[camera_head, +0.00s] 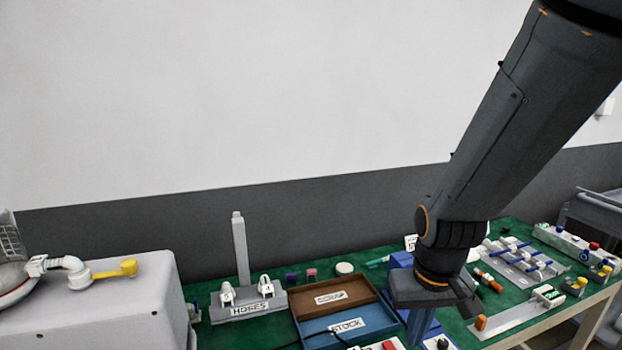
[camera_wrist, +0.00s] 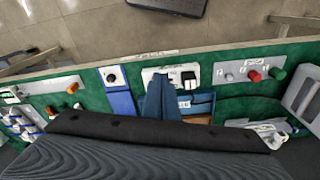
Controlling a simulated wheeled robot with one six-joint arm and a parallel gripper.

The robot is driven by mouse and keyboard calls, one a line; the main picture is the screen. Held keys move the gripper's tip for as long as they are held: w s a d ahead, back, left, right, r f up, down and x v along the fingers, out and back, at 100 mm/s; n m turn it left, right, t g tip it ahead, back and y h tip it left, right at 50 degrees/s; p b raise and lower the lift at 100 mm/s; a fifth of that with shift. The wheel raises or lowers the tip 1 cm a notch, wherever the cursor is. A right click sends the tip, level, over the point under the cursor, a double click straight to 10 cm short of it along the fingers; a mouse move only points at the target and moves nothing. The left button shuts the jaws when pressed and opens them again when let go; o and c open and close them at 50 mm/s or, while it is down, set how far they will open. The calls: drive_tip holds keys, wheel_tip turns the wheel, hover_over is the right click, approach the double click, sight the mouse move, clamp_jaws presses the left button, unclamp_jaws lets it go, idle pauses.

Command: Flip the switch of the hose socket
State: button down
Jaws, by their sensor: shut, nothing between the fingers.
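My gripper (camera_wrist: 159,80) is shut and empty. Its blue fingers show in the wrist view and, partly, in the head view (camera_head: 420,325), pointing down over the bench. In the wrist view, the finger ends overlap a white plate (camera_wrist: 151,72) near the bench's front edge. A black rocker-like switch (camera_wrist: 189,78) sits on this plate, just right of the fingertips. The plate may be the hose socket, but its label is too small to read. I cannot tell whether the fingers touch it. In the head view the plate is not clearly seen.
A panel with red and green knobs (camera_wrist: 255,75) stands right of the plate in the wrist view. A black knob on a white plate (camera_wrist: 112,77) is to its left. The STOCK tray (camera_head: 318,338) and HOSES stand (camera_head: 222,312) are left of my gripper in the head view.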

drive_tip(key=shift+s+r, duration=0.1)
drive_tip(key=shift+s, duration=0.4)
drive_tip(key=n+g+b, duration=0.1)
drive_tip(key=n+b, duration=0.4)
drive_tip(key=n, duration=1.6)
hover_over(389, 343)
drive_tip(key=shift+r, duration=0.4)
drive_tip(key=shift+f, duration=0.1)
wheel_tip(389, 343, down, 14)
drive_tip(key=p, duration=0.2)
drive_tip(key=shift+p, duration=0.35)
